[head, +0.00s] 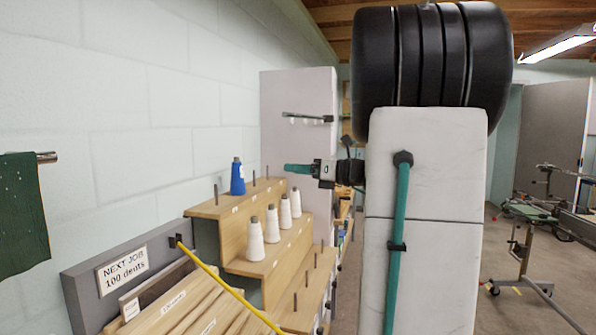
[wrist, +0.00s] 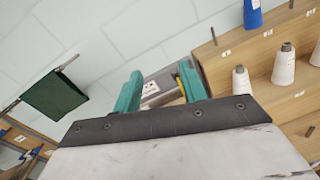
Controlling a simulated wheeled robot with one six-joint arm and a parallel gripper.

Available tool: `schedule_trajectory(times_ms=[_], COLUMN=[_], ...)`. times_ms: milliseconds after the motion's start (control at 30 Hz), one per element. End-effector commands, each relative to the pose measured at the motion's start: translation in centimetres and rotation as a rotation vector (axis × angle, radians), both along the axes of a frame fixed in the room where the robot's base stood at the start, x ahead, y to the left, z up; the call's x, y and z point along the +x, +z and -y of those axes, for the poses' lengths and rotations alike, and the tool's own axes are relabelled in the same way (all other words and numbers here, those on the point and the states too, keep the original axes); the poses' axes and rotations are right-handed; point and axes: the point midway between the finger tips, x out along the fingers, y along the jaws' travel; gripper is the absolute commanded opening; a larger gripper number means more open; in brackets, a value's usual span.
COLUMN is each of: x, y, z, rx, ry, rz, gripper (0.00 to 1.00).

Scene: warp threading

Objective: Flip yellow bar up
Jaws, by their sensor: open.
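The yellow bar (head: 222,283) is a thin rod in the head view. It slopes down to the right from a dark pivot on a grey panel, over a wooden tray, and leaves the picture at the bottom. In the wrist view a short piece of the yellow bar (wrist: 181,82) shows beside the right finger, and the rest is hidden. My gripper (head: 287,168) is above and to the right of the bar in the head view. Its teal fingers (wrist: 160,84) are apart in the wrist view, with nothing clearly held between them.
A stepped wooden rack (head: 250,208) with white cones, a blue cone (head: 237,178) and bare pegs stands right of the tray. A sign (head: 122,271) reads "NEXT JOB 100 dents". A green cloth (head: 22,212) hangs at the left wall.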

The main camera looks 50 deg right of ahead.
Motion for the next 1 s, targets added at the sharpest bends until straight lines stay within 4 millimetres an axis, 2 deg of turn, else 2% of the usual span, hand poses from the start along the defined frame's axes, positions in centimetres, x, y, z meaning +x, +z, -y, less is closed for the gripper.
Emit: schedule_trajectory(times_ms=[33, 133, 1000], x=[-0.01, -0.02, -0.04], y=[-0.01, -0.01, -0.01], z=[0.00, 0.00, 0.02], rx=[0.000, 0.000, 0.000], ry=[0.000, 0.000, 0.000], rz=[0.000, 0.000, 0.000], gripper=[0.27, 0.00, 0.00])
